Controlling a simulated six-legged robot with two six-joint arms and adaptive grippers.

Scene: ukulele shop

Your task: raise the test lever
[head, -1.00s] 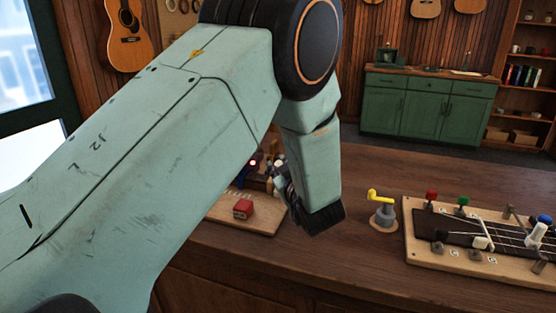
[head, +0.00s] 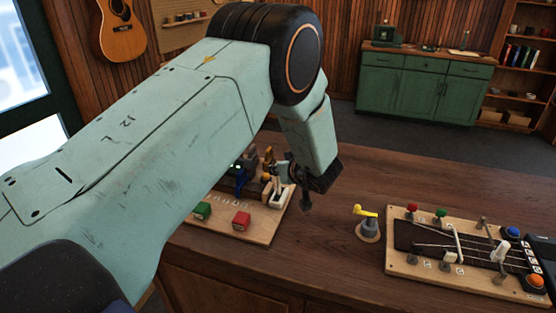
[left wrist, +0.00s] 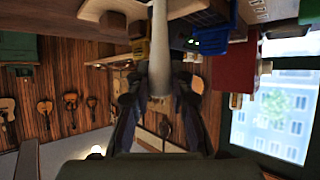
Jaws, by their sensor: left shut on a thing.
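A wooden test board (head: 262,233) on the counter carries a row of small controls, a green button (head: 202,211) and a red button (head: 241,220). My left gripper (head: 292,181) reaches down over the board's right end, partly hidden by its own wrist. In the left wrist view, my left gripper (left wrist: 160,92) is shut on a pale tapered lever (left wrist: 160,55), with a dark finger on each side. A small green light (head: 237,166) glows on the board and also shows in the left wrist view (left wrist: 193,42). My right gripper is not in view.
A yellow-handled crank (head: 366,212) stands right of the board. Beyond it lies a wooden fixture (head: 400,263) with a fretted neck, knobs and clamps. The counter (head: 410,180) behind them is clear. A green cabinet (head: 425,90) stands at the back.

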